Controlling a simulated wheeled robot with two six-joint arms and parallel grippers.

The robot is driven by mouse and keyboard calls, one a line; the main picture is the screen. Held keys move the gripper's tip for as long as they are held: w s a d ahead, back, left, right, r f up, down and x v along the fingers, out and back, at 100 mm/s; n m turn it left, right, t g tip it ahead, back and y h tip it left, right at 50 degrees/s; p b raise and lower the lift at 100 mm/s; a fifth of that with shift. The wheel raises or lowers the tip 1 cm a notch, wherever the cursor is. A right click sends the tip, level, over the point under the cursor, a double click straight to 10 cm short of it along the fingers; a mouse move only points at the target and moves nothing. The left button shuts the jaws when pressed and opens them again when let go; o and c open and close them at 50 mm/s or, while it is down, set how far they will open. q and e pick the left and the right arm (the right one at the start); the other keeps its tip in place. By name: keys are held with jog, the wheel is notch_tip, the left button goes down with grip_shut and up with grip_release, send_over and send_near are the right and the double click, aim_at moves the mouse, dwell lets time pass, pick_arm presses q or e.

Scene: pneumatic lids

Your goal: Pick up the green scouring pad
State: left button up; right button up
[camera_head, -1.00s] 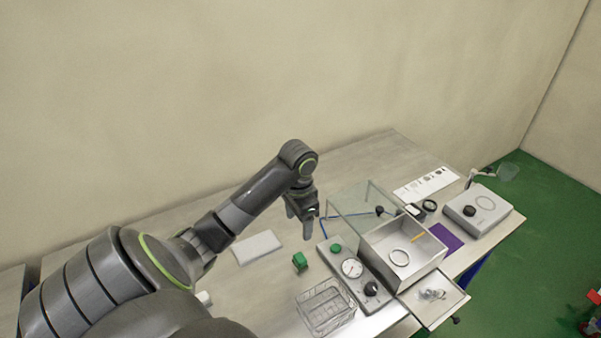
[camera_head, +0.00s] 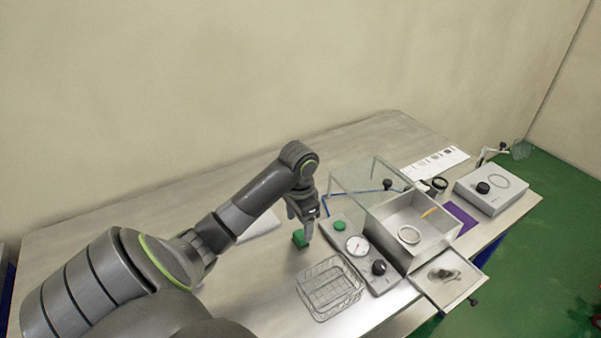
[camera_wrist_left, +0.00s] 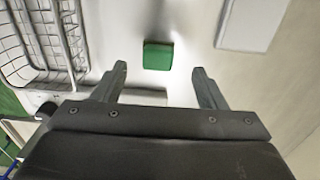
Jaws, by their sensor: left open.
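The green scouring pad (camera_head: 299,239) is a small green block on the table, just below my left gripper in the head view. My left gripper (camera_head: 300,220) points down over it, and a finger partly hides the pad. In the left wrist view the pad (camera_wrist_left: 158,55) lies ahead of the two fingers, roughly centred between them. My left gripper (camera_wrist_left: 160,80) is open with nothing between its fingertips. My right gripper is not in view.
A wire basket (camera_head: 330,288) stands close to the pad. A control box with a gauge (camera_head: 357,246) and green button sits to its right, next to a metal box (camera_head: 437,232) with a glass lid (camera_head: 368,180). A white slab (camera_head: 262,232) lies behind my arm.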

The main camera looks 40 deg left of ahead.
aim_at(300, 234)
pick_arm(q)
jog(key=shift+f, duration=0.4)
jog(key=shift+w+d+f+b, duration=0.1)
jog(key=shift+f+b, duration=0.15)
jog(key=shift+f, duration=0.9)
jog(key=shift+d+f+b, duration=0.1)
jog(key=shift+f+b, duration=0.15)
jog(key=shift+f, duration=0.9)
jog(key=c, duration=1.2)
jog(key=shift+o, duration=0.2)
jog(key=shift+a, duration=0.1)
jog(key=shift+r, duration=0.1)
jog(key=shift+r, duration=0.6)
notch_tip(300, 234, up, 8)
jog(key=p, duration=0.5)
jog(key=shift+f, duration=0.1)
jog(key=shift+r+p, duration=0.45)
jog(key=shift+p, duration=0.2)
